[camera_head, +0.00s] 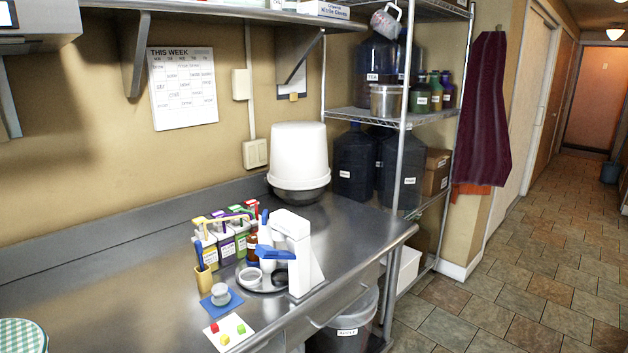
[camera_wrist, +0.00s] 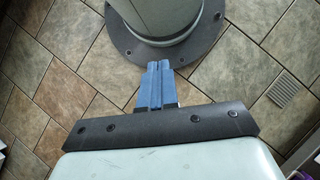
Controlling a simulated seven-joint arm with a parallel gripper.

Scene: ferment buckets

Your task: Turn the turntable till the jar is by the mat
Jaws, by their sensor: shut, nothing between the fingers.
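The dark, round turntable (camera_head: 264,286) lies on the steel counter in the head view, partly hidden by a white upright device. A small whitish round vessel (camera_head: 250,275) stands on its left part. A brown bottle or jar (camera_head: 253,246) with a pale label stands at its back. I cannot tell for sure which is the jar. The blue mat (camera_head: 234,303) lies to the front left of the turntable, with a small pale cup (camera_head: 220,294) on it. My gripper (camera_wrist: 158,66) has its blue fingers together, empty, over the tiled floor in the wrist view.
The white device (camera_head: 304,262) with a blue part stands at the turntable's right. Several labelled cartons (camera_head: 226,242) stand behind. The counter's left is mostly clear.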

